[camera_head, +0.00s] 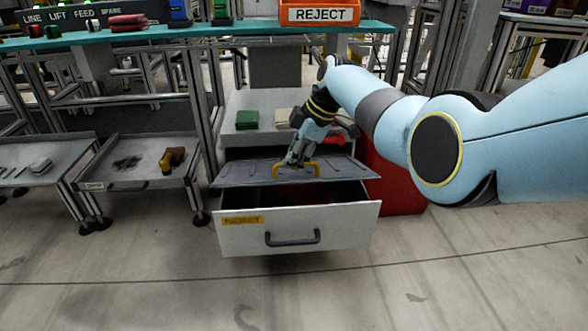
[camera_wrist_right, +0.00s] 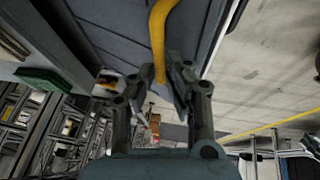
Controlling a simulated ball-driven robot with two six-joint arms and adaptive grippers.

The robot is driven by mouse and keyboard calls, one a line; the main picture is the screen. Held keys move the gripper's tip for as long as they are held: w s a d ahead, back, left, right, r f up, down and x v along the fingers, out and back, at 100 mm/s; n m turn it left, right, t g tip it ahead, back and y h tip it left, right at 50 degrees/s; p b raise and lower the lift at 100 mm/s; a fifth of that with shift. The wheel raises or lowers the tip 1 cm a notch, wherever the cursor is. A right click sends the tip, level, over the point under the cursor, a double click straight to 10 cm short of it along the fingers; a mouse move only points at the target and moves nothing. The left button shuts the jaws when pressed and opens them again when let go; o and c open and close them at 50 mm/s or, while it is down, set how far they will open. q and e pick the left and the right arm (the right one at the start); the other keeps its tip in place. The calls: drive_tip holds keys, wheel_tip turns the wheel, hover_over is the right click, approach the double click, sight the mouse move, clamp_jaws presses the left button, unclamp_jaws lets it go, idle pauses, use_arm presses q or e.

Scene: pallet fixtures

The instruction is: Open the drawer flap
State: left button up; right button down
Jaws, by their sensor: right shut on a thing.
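The white drawer (camera_head: 345,229) is pulled out and its dark inside shows in the head view. A grey flap (camera_head: 245,174) lies over the rear part of the drawer opening, close to level. A yellow handle (camera_head: 275,171) stands on the flap. My right gripper (camera_head: 297,161) is above the flap, shut on the yellow handle. In the right wrist view the yellow handle (camera_wrist_right: 160,35) runs down between the fingers of my right gripper (camera_wrist_right: 168,82), with the grey flap (camera_wrist_right: 120,25) behind it. My left gripper is out of view.
A dark pull bar (camera_head: 292,239) is on the drawer front. A green block (camera_head: 247,119) lies on the surface behind the flap. A red box (camera_head: 395,185) stands right of the drawer. An orange REJECT bin (camera_head: 319,14) sits on the shelf above. Floor in front is clear.

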drive_tip(key=shift+w+r+b, duration=0.4)
drive_tip(key=shift+w+r, duration=1.4)
drive_tip(key=shift+r, duration=0.1)
drive_tip(key=c, duration=1.6)
unclamp_jaws()
drive_tip(key=shift+c, duration=0.2)
drive_tip(key=v, duration=1.2)
